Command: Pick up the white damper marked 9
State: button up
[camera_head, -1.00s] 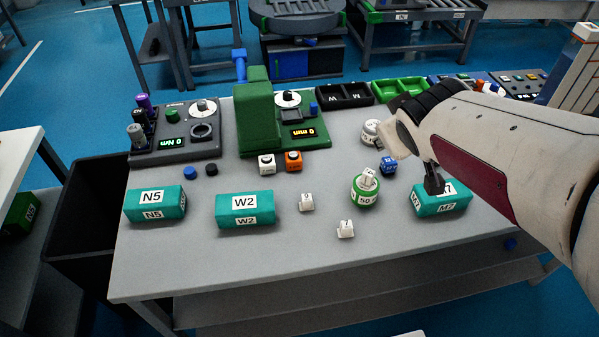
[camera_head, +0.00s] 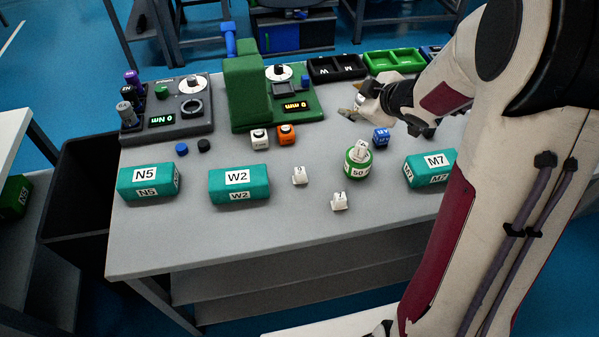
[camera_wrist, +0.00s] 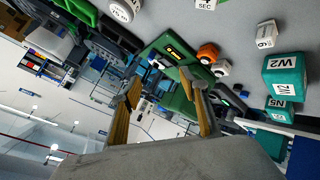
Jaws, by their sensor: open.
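Two small white dampers stand on the grey table, one (camera_head: 300,175) beside the W2 block and one (camera_head: 339,201) nearer the front. A similar white piece (camera_head: 361,150) sits on a green-and-white 50 weight (camera_head: 358,167). Their marks are too small to read in the head view. In the wrist view, a white damper (camera_wrist: 266,36) near the W2 block bears a mark like 6 or 9. My gripper (camera_head: 350,112) is open and empty above the table's back part, behind the dampers and apart from them. Its spread fingers (camera_wrist: 163,88) show in the wrist view.
Teal blocks N5 (camera_head: 150,182), W2 (camera_head: 239,185) and M7 (camera_head: 430,168) stand along the table. White (camera_head: 259,139), orange (camera_head: 286,135) and blue (camera_head: 381,138) cubes lie behind. A green machine (camera_head: 247,92) stands left of my gripper. The front strip is clear.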

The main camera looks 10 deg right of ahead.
jog(key=s+a+f+n+g+y, duration=0.25)
jog(key=a+f+y, duration=0.2)
jog(key=f, duration=0.55)
jog(key=n+g+y, duration=0.2)
jog(key=y, duration=0.3)
send_near(304, 172)
jog(key=x, duration=0.3)
jog(key=shift+w+h, duration=0.25)
jog(key=shift+w, duration=0.05)
jog(key=shift+s+a+f+n, duration=0.1)
jog(key=shift+s+a+n, duration=0.1)
jog(key=shift+s+n, duration=0.1)
jog(key=shift+x, duration=1.3)
jog(key=shift+w+a, duration=0.1)
jog(key=shift+x, duration=2.5)
